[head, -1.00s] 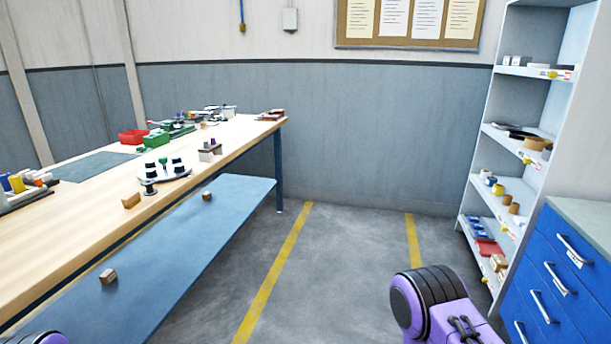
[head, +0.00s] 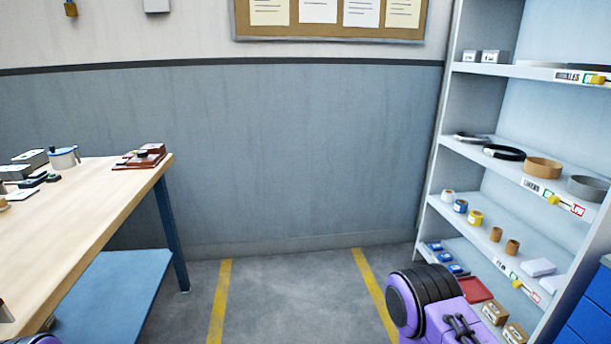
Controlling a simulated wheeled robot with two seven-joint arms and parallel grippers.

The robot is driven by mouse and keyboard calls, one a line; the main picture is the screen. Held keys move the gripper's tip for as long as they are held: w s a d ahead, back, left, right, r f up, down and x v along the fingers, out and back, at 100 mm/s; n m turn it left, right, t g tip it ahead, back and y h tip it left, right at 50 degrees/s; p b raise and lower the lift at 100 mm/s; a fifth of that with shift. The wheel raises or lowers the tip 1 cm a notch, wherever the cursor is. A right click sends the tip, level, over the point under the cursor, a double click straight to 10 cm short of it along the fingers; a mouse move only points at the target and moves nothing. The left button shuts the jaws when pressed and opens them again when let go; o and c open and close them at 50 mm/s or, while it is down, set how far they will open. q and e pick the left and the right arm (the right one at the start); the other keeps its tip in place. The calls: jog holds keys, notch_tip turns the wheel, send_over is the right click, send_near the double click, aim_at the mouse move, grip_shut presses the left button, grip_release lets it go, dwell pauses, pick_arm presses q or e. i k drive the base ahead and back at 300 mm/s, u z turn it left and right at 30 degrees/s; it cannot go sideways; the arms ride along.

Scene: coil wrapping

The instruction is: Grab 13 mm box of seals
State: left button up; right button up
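I cannot make out which item is the 13 mm box of seals; the small labels are too blurred to read. Candidates stand on the grey shelf rack (head: 447,120) at the right. Two small grey boxes with white labels, a left one (head: 471,56) and a right one (head: 495,57), sit side by side on the top visible shelf. Two brown boxes, one farther (head: 494,312) and one nearer (head: 515,333), stand low on the rack. Neither gripper is in view; only purple and black parts of my arms show at the bottom edge.
A wooden workbench (head: 100,215) with a blue lower shelf (head: 110,290) is at left. Blue drawers (head: 590,320) stand at the right edge, near the rack. Rolls and rings fill the middle shelves. Grey floor (head: 290,290) between yellow lines is clear.

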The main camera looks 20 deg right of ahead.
aim_at(495, 311)
jog(key=z, duration=0.45)
jog(key=i, duration=1.2)
jog(key=z, duration=2.05)
jog(key=i, duration=1.05)
jog(key=z, duration=0.95)
